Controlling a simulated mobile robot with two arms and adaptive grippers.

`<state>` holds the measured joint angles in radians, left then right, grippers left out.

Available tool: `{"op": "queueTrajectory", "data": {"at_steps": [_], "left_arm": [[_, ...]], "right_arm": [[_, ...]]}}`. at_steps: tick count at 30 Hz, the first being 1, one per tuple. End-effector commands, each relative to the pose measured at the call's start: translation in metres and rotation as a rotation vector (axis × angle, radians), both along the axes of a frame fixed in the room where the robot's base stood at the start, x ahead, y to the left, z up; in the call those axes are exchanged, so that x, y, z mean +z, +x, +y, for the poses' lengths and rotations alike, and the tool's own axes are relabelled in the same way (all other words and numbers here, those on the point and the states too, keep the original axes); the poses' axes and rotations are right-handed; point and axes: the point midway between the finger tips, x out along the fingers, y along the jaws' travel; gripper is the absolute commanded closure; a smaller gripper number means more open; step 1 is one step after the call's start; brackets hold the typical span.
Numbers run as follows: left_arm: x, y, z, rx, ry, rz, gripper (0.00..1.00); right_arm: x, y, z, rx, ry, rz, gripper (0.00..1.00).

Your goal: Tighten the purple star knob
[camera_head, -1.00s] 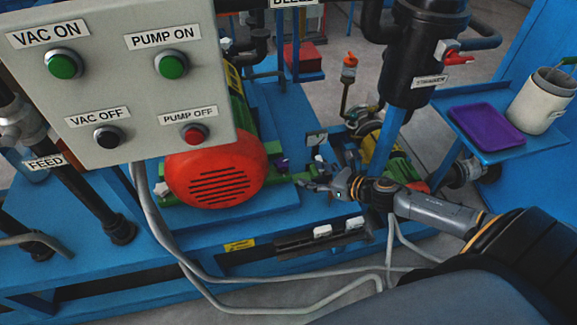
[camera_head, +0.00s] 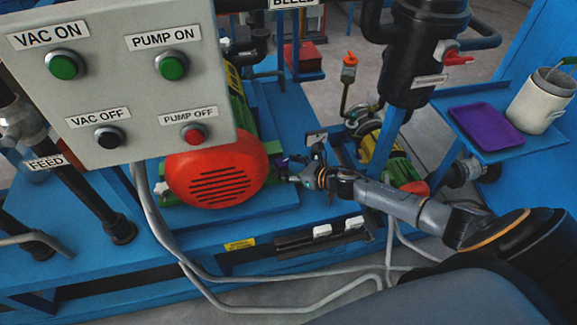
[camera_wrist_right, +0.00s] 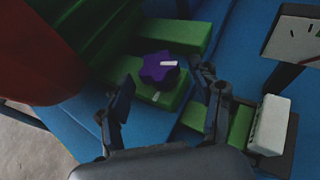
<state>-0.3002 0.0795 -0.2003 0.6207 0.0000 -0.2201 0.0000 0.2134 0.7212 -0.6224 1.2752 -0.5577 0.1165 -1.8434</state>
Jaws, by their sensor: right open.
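The purple star knob (camera_wrist_right: 155,68) sits on a green block (camera_wrist_right: 165,95) in the right wrist view. A white mark on the knob points right, and another white mark lies on the block below the knob. In the head view the knob (camera_head: 282,160) is a small purple spot right of the red motor cover, partly hidden. My right gripper (camera_wrist_right: 163,77) is open and empty, its fingers spread to either side of the knob and apart from it. In the head view the right gripper (camera_head: 297,174) is close beside the knob. My left gripper is not in view.
The red motor cover (camera_head: 215,172) is left of the knob. A white block (camera_wrist_right: 270,125) lies right of my fingers, and a white plate (camera_wrist_right: 290,40) stands upper right. A grey button panel (camera_head: 120,80) fills the upper left of the head view.

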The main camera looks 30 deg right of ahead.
Motion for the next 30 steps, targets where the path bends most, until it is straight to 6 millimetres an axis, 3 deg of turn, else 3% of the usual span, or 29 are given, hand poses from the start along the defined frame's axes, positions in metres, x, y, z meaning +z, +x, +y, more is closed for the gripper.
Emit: {"op": "queueTrajectory", "data": {"at_steps": [2,9,20,30], "left_arm": [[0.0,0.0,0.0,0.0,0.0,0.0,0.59],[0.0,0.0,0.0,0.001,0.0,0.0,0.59],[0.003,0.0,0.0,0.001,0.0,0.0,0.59],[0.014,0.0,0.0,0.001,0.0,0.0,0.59]], "right_arm": [[0.0,0.0,0.0,0.0,0.0,0.0,0.39],[0.0,0.0,0.0,0.0,0.0,0.0,0.88],[0.001,-0.001,0.002,-0.05,0.002,0.0,0.9],[0.002,-0.003,0.01,-0.285,0.005,0.001,0.9]]}}
